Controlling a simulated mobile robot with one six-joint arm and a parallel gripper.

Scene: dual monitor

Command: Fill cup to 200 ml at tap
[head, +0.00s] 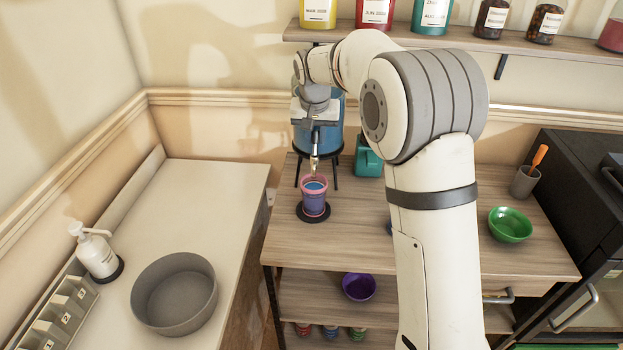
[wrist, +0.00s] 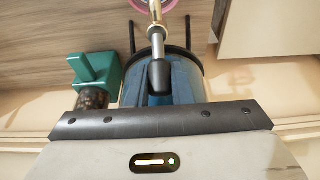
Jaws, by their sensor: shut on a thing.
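The cup (head: 314,203), purple with a pink rim, stands upright on a dark round pad under the tap. Blue shows inside it; I cannot read its level or any marks. The cup's pink rim (wrist: 165,4) shows at the top edge of the wrist view. The tap (head: 315,155) has a metal spout above the cup and a black handle (wrist: 159,76). It is on a blue water tank (head: 327,137) on a black stand. My gripper (head: 318,108) is at the tap, shut on its handle. I cannot tell whether water is running.
A teal dispenser (head: 368,160) stands right of the tank. A green bowl (head: 510,224) and a grey holder (head: 524,182) are at the right. A grey basin (head: 175,293) and a pump bottle (head: 95,250) are on the left counter. A purple bowl (head: 358,287) is below.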

